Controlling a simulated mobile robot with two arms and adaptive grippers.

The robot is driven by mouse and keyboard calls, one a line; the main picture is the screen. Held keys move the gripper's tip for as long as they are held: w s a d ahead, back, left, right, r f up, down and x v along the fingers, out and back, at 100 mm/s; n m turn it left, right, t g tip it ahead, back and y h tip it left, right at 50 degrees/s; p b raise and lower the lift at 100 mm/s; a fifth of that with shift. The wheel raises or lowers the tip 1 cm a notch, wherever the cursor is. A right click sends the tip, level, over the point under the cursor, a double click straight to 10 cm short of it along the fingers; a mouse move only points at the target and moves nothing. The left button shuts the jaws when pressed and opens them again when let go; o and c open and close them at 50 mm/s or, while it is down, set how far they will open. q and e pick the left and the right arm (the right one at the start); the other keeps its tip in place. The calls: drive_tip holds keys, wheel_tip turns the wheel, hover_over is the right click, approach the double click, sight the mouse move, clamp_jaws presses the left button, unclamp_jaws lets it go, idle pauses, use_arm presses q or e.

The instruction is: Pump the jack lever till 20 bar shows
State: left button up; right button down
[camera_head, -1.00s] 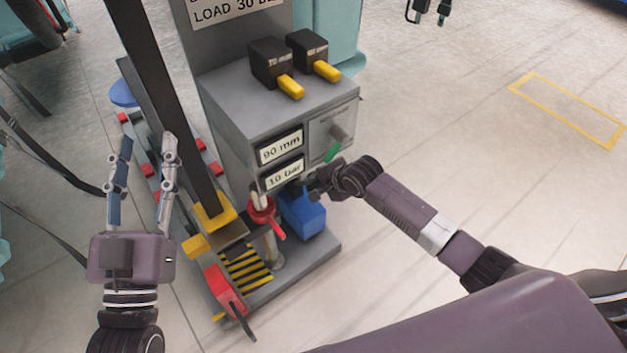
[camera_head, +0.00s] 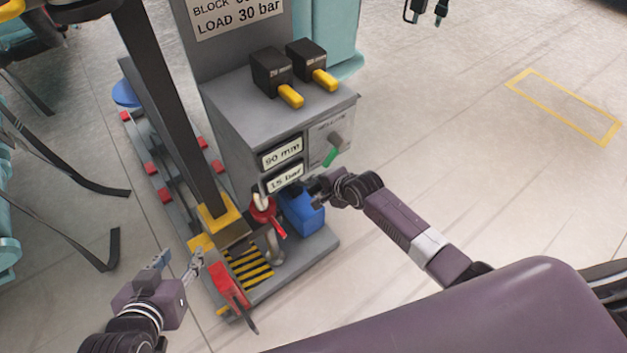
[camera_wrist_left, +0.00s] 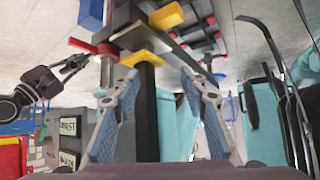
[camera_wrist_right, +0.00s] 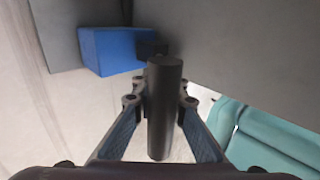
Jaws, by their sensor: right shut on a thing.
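The grey jack unit (camera_head: 235,105) shows two displays on its front. The upper display (camera_head: 282,152) reads 90 mm and the lower pressure display (camera_head: 285,180) reads about 15 bar. My right gripper (camera_head: 318,188) is at the unit's front, below the displays. In the right wrist view it is shut on the black cylindrical jack lever handle (camera_wrist_right: 165,110), whose far end points toward the blue block (camera_wrist_right: 112,50). My left gripper (camera_head: 178,264) is low at the left, empty and open, its fingers apart in the left wrist view (camera_wrist_left: 158,105).
Two black boxes with yellow levers (camera_head: 290,95) sit on top of the unit. A red valve handle (camera_head: 265,212) and a red pedal (camera_head: 228,286) are near its base. A dark post (camera_head: 165,105) stands left. Open floor lies right.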

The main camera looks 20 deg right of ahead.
drive_tip(key=shift+s+f, duration=0.35)
drive_tip(key=shift+f, duration=0.1)
use_arm(q)
drive_tip(key=shift+s+a+f+g, duration=0.25)
drive_tip(key=shift+s+f+g, duration=0.1)
drive_tip(key=shift+s+f, duration=0.2)
drive_tip(key=shift+s+a+f+g, duration=0.2)
drive_tip(key=shift+s+f+g, duration=0.2)
drive_tip(key=shift+s, duration=0.25)
use_arm(e)
drive_tip(key=c, duration=1.9)
unclamp_jaws()
drive_tip(key=shift+r, duration=0.1)
drive_tip(key=shift+r, duration=0.2)
drive_tip(key=v, duration=1.1)
drive_tip(key=shift+s+d+r, duration=0.2)
drive_tip(key=shift+s, duration=0.05)
